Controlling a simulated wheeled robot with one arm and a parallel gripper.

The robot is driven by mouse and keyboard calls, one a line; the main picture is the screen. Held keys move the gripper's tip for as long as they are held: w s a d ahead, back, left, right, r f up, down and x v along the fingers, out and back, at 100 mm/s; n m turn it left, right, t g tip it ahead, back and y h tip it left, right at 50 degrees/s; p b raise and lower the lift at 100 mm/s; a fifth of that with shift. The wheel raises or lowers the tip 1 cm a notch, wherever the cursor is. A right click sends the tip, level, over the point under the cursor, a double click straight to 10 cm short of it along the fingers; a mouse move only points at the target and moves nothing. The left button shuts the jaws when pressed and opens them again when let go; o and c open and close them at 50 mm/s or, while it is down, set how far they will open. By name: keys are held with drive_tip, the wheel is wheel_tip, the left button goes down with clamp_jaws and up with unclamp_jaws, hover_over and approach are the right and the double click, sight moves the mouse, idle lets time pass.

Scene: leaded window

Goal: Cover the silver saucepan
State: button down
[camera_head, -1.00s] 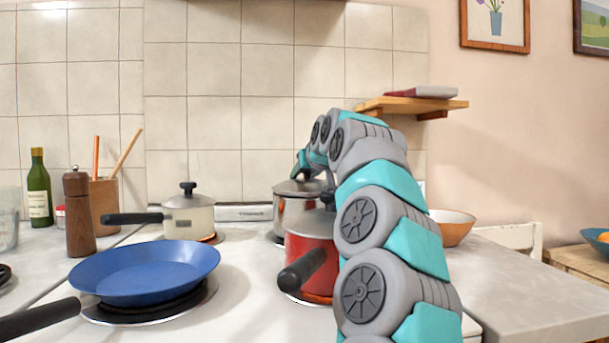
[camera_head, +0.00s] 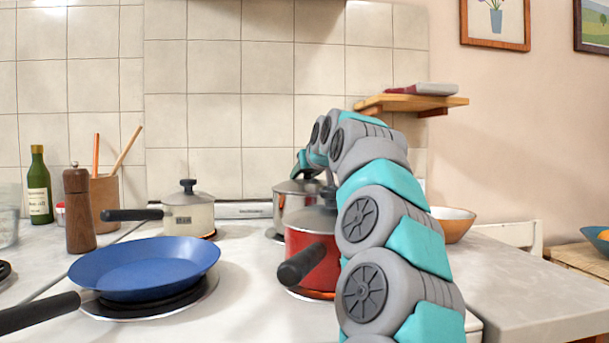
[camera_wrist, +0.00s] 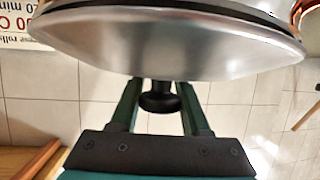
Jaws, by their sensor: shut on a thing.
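The silver saucepan (camera_head: 290,206) stands at the back of the stove, partly hidden behind the red pan and my arm. A silver lid (camera_head: 296,187) lies over its top, looking about level. In the wrist view the lid (camera_wrist: 170,48) fills the upper part, with a dark band along its rim. I cannot tell whether the rim touches the saucepan all round. My gripper (camera_wrist: 158,92) is shut on the lid's black knob (camera_wrist: 160,99), one finger on each side. In the head view the fingertips are mostly hidden by my arm.
A red pan (camera_head: 307,243) with a grey lid stands just in front, beside my arm. A lidded cream pot (camera_head: 188,215) is to the left. A blue frying pan (camera_head: 145,266) sits front left. A wooden shelf (camera_head: 412,102) juts from the wall at right.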

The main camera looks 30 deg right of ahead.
idle(0.4)
unclamp_jaws()
idle(0.4)
drive_tip(key=shift+r, duration=0.1)
drive_tip(key=shift+r+p, duration=2.65)
drive_tip(key=shift+r, duration=0.75)
drive_tip(key=shift+s, duration=0.15)
